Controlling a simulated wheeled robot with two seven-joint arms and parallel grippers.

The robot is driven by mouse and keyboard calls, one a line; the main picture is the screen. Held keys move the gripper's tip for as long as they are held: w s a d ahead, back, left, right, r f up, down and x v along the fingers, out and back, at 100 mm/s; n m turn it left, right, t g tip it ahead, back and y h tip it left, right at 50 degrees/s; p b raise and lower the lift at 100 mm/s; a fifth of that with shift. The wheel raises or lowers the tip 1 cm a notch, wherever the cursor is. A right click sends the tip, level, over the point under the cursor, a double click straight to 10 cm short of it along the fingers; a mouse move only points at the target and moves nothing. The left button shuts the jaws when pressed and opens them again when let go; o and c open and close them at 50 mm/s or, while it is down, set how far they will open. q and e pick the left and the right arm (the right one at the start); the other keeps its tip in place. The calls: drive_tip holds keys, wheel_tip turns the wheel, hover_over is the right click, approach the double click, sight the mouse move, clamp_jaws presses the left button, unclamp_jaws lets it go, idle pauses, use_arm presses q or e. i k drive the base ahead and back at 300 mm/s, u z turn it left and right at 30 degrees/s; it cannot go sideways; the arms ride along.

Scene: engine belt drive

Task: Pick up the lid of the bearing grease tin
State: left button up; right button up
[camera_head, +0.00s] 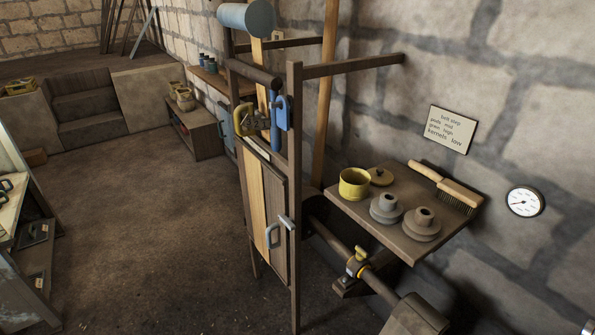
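The grease tin (353,184) is a yellow round tin with an open top, standing upright on a brown wall shelf (408,250) at the right. A flat, round, olive-yellow lid (380,177) with a small knob lies on the shelf just behind and to the right of the tin, apart from its rim. The tin's near wall hides none of the lid's top. Neither of my grippers shows in the head view.
A wooden-handled brush (447,187) lies along the wall side. A cabinet post (295,200) rises left of the shelf. A shaft with a yellow-handled valve (357,262) runs below. Open floor (150,230) lies left.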

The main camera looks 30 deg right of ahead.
sight(381, 176)
drive_tip(key=u, duration=0.25)
drive_tip(key=i, duration=1.7)
drive_tip(key=z, duration=2.15)
